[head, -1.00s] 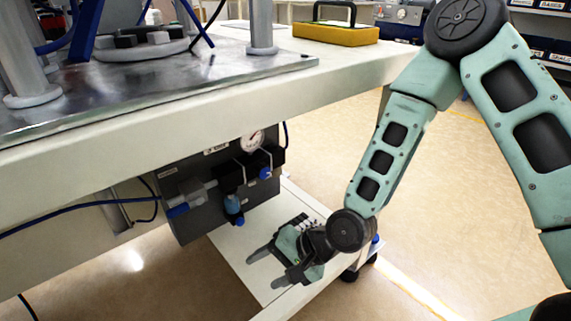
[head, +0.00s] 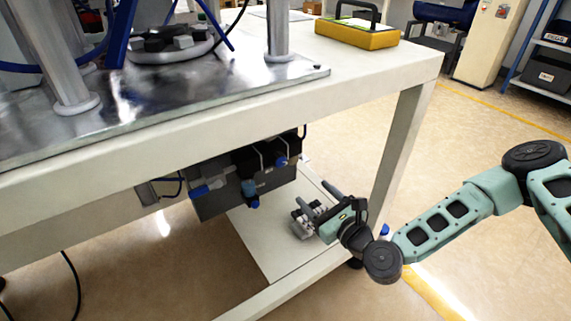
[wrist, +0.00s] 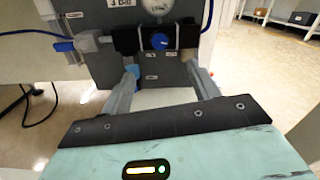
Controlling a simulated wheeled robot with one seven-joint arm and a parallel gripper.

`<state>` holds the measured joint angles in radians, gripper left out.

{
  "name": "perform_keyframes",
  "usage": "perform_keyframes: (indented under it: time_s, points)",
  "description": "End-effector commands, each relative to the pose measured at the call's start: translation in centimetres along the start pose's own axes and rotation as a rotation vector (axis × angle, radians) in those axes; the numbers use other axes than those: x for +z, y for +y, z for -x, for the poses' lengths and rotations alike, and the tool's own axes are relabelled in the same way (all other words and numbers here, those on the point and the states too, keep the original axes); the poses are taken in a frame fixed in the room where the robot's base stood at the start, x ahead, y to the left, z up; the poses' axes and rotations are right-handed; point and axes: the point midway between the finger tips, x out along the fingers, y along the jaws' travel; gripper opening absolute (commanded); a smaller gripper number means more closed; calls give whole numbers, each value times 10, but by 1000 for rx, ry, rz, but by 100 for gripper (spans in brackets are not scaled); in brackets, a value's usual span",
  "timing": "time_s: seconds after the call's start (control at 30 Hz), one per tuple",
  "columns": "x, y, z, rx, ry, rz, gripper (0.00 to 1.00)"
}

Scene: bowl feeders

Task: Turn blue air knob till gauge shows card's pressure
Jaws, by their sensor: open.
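The blue air knob (head: 281,161) sits on the front of a black regulator block on the dark grey panel (head: 222,203) under the bench. In the wrist view the knob (wrist: 160,41) faces me, between and beyond my fingers. The gauge (wrist: 157,6) is cut off by the top edge, and its needle cannot be read. The card (wrist: 121,3) beside it is partly cut off and seems to read 3 bar. My gripper (head: 313,198) is open and empty, in front of the panel and below and right of the knob, apart from it. Its fingers (wrist: 160,68) point at the panel.
A light blue filter bowl (head: 249,187) hangs left of the knob, close to my left finger in the wrist view. A blue fitting (head: 199,191) is further left. The bench top (head: 400,58) overhangs the panel; a bench leg (head: 398,140) stands right. A lower shelf (head: 262,245) lies below.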

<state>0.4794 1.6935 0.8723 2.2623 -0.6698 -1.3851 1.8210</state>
Motion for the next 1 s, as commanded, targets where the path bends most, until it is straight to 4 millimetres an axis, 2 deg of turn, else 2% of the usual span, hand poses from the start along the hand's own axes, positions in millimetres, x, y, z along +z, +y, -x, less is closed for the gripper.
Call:
perform_keyframes:
  time_s: [0.4,0.6,0.8,1.0]
  points:
    - [-2,1,-88,2,-3,6,61]
    - [-2,2,-124,2,-3,4,61]
    - [-1,2,-145,4,-1,4,61]
    - [0,1,-150,2,1,3,61]
